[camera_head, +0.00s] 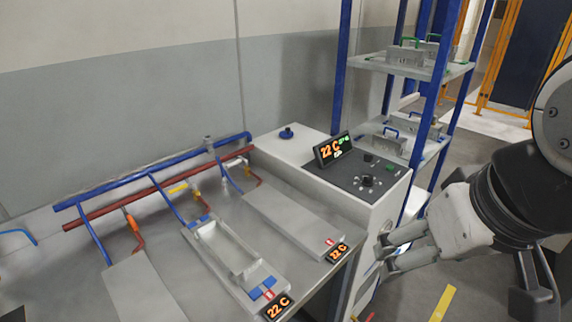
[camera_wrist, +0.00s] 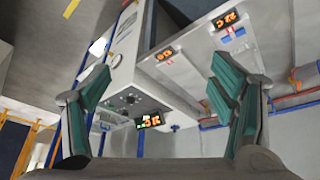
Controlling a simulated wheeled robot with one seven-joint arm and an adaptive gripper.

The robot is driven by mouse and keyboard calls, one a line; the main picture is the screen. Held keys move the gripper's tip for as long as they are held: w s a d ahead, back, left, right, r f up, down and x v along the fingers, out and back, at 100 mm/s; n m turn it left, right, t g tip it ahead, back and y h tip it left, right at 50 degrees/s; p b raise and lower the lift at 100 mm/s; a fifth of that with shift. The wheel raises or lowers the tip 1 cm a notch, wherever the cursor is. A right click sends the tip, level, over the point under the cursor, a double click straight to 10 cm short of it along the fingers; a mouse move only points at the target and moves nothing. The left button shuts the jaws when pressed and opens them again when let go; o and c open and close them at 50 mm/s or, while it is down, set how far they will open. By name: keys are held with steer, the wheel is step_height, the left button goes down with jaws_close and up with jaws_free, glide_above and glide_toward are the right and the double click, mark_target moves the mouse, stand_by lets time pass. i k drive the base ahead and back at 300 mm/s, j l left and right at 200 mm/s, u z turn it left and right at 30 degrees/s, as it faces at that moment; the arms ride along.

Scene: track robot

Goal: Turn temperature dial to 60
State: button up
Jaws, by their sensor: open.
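The temperature dial is a dark round knob (camera_head: 367,180) on the sloped black control panel (camera_head: 345,176) at the right end of the bench. A display (camera_head: 333,150) behind it reads 22 C in orange. In the wrist view, the panel (camera_wrist: 130,101) and the lit display (camera_wrist: 150,121) appear upside down between the fingers. My gripper (camera_head: 384,256) is open and empty, to the right of and in front of the panel, apart from it. Its green-padded fingers (camera_wrist: 165,90) are spread wide in the wrist view.
Metal plates (camera_head: 292,216) and a tray-like mould (camera_head: 228,247) lie on the bench, with small 22 C displays (camera_head: 278,307) at the front edge. Blue and red pipes (camera_head: 150,185) run behind. A blue-post shelf rack (camera_head: 430,70) stands behind the panel. Open floor lies right.

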mark_target(367, 181)
steer(key=i+l, duration=0.35)
steer(key=l, duration=0.15)
steer(key=i+l+u, duration=0.15)
steer(key=i+l, duration=0.25)
steer(key=l, duration=0.1)
